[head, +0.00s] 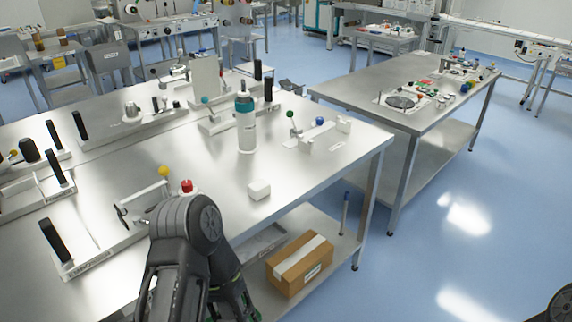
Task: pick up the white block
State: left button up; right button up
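A small white block (259,190) lies on the near metal table (215,205), close to its front edge and right of a red-topped button. Nothing touches it. A dark bent arm of mine rises from the bottom, its joint just left of and nearer than the block. I see no fingertips of my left gripper; it is not visible in the frame. A dark piece at the bottom right corner seems to be my other arm; my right gripper is out of view.
A teal-capped bottle (246,122) stands behind the block. White fixtures (306,146) sit to its right, and black-handled clamps (54,241) to the left. A cardboard box (300,262) is on the lower shelf. Another table (350,90) stands beyond an aisle.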

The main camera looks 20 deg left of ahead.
aim_at(259, 188)
jog(key=i+l+u, duration=0.55)
jog(key=i+l, duration=0.2)
jog(key=i+l+u, duration=0.3)
jog(key=l, duration=0.25)
